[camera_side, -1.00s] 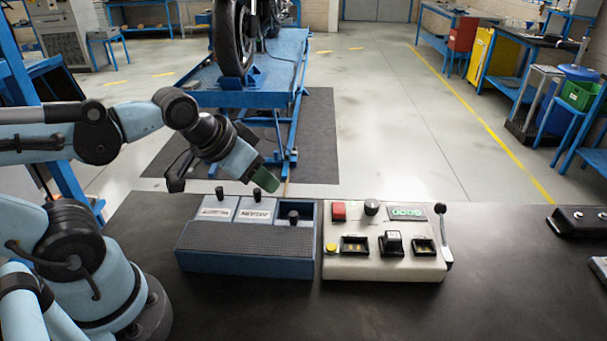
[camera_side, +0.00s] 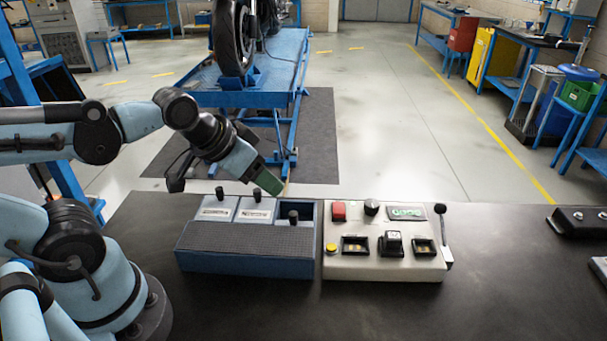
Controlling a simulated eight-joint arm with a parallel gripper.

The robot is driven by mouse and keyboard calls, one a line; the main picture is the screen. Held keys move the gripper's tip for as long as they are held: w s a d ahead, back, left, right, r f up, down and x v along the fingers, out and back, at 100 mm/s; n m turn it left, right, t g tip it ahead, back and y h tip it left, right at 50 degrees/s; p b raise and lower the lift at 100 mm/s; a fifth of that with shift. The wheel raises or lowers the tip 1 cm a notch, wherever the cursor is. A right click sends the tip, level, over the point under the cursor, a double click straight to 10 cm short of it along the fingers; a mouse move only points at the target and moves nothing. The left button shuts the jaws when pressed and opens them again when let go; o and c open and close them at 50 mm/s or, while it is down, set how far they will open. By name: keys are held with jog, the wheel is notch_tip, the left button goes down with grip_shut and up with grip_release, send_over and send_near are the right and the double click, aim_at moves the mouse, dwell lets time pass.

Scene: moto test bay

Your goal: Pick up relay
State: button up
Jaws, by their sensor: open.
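A small black block that looks like the relay (camera_side: 394,242) sits in the middle socket of a pale test box (camera_side: 384,273) on the dark bench. The sockets on its left and right look empty. My gripper (camera_side: 270,183) is at the left of the test box, above the back of a blue tray box (camera_side: 245,267). It points down and to the right, with a green tip. It is apart from the relay and holds nothing that I can see. The gap between its fingers is too small to make out.
The test box carries a red button (camera_side: 338,211), a black knob (camera_side: 371,207), a green display (camera_side: 406,213), a yellow button (camera_side: 331,248) and a lever (camera_side: 441,225) at its right. Black knobbed pieces stand in the blue box.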

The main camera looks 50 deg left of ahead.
jog(key=w+d+r+n+g, duration=0.2)
jog(key=w+d+r, duration=0.2)
jog(key=n+g, duration=0.5)
jog(key=n, duration=0.2)
send_over(394, 235)
jog(key=f, duration=0.6)
jog(key=shift+s+a+f, duration=0.15)
jog(key=shift+a+f, duration=0.1)
jog(key=shift+a, duration=0.1)
jog(key=shift+d+f, duration=0.2)
jog(key=shift+f, duration=1.15)
jog(key=shift+d+f, duration=0.2)
jog(key=shift+f, duration=1.1)
